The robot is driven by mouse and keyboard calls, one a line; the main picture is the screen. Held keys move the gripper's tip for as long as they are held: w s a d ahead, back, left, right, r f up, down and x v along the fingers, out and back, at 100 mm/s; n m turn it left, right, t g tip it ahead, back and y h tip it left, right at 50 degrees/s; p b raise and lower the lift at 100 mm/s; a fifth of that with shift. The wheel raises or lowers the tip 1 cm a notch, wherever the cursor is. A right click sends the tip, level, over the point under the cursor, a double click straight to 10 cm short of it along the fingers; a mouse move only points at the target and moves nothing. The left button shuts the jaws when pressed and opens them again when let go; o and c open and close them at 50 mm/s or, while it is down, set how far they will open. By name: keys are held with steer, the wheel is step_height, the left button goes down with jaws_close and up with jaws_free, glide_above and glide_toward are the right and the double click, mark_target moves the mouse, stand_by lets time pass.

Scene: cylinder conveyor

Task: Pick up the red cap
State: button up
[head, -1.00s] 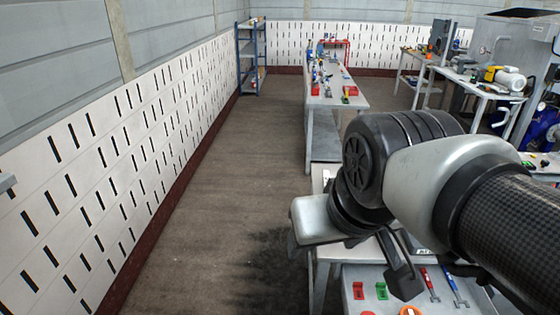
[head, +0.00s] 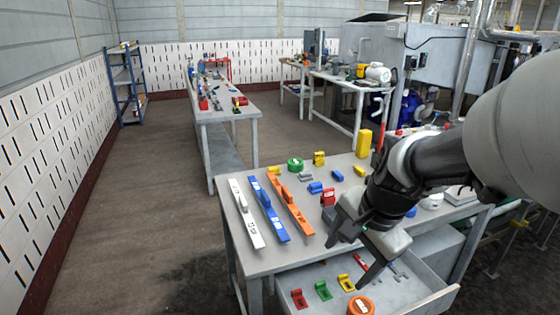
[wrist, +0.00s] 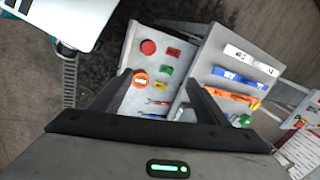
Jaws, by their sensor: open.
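The red cap (wrist: 148,47) is a round red disc lying in the open drawer (head: 415,300) of the workbench. It shows in the upper middle of the wrist view, near the drawer's far corner there. It is not seen in the head view. An orange round cap (wrist: 139,77) lies beside it and also shows at the bottom of the head view (head: 361,306). My gripper (head: 350,262) is open and empty, above the drawer. In the wrist view my two fingers (wrist: 158,78) point toward the drawer, apart from the red cap.
Red, green and yellow small parts (head: 323,290) and tools lie in the drawer. The workbench top (head: 275,258) carries white, blue and orange long pieces (head: 267,208) and several small coloured blocks. Another table (head: 225,112) stands behind. The floor at left is clear.

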steer(key=w+f+m+b, duration=0.1)
steer(key=f+m, duration=0.3)
steer(key=f, duration=0.4)
steer(key=w+f+m+g+y+b, duration=0.1)
steer(key=w+f+m, duration=0.2)
steer(key=f, duration=0.6)
steer(key=w+f+m+b, duration=0.1)
steer(key=f+m, duration=0.3)
steer(key=f, duration=0.5)
steer(key=shift+w+d+f+m+g+y, duration=0.25)
steer(key=shift+w+m+g+y, duration=0.05)
steer(key=shift+w, duration=0.2)
steer(key=shift+s+b+x, duration=0.15)
steer(key=shift+b+x, duration=0.3)
steer(key=shift+x, duration=1.05)
steer(key=shift+s+b+x, duration=0.15)
steer(key=shift+b+x, duration=0.3)
steer(key=shift+x, duration=1)
steer(key=shift+a, duration=0.15)
steer(key=c, duration=1.1)
